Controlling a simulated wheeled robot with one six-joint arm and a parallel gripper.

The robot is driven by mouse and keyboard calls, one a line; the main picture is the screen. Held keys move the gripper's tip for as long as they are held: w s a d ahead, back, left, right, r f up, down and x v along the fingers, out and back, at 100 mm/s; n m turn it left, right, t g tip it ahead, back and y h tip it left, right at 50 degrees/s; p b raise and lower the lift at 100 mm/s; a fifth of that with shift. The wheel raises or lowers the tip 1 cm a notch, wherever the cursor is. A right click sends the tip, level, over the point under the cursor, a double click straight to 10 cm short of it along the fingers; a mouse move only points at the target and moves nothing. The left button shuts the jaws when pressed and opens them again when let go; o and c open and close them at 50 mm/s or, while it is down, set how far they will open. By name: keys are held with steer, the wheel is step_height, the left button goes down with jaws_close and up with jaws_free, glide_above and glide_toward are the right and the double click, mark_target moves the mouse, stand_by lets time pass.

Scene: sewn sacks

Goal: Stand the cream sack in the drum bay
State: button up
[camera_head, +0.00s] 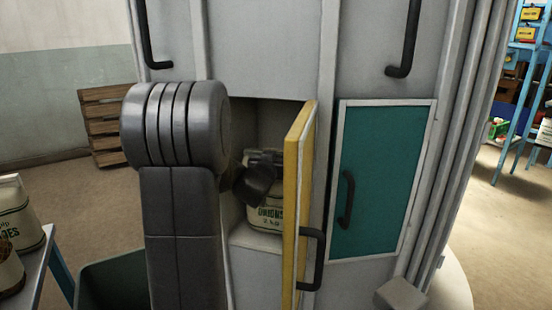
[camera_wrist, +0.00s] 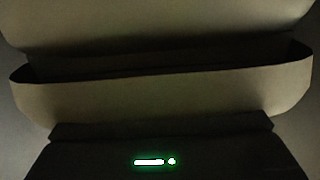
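The cream sack (camera_head: 266,215) with dark green "ONIONS" lettering stands roughly upright in the open drum bay, on the pale bay floor (camera_head: 258,239). My gripper (camera_head: 262,162) is inside the bay at the sack's upper part and hides some of it. In the wrist view, cream cloth (camera_wrist: 160,92) fills the width close to the camera, with dark bands above and below it. My gripper's dark body with a green light shows at the bottom edge. Whether the fingers press on the cloth is too dark to tell.
The bay's yellow-edged door (camera_head: 299,205) stands open just right of the sack. A closed teal door (camera_head: 382,180) is farther right. Other sacks (camera_head: 20,215) stand on a table at the left edge. A dark green bin (camera_head: 115,283) is below my arm, and a wooden crate (camera_head: 103,130) stands behind.

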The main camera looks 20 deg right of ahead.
steer(key=shift+r, duration=0.1)
steer(key=shift+s+a, duration=0.1)
steer(key=v, duration=1.1)
steer(key=shift+s+a+p, duration=0.3)
steer(key=shift+p, duration=0.1)
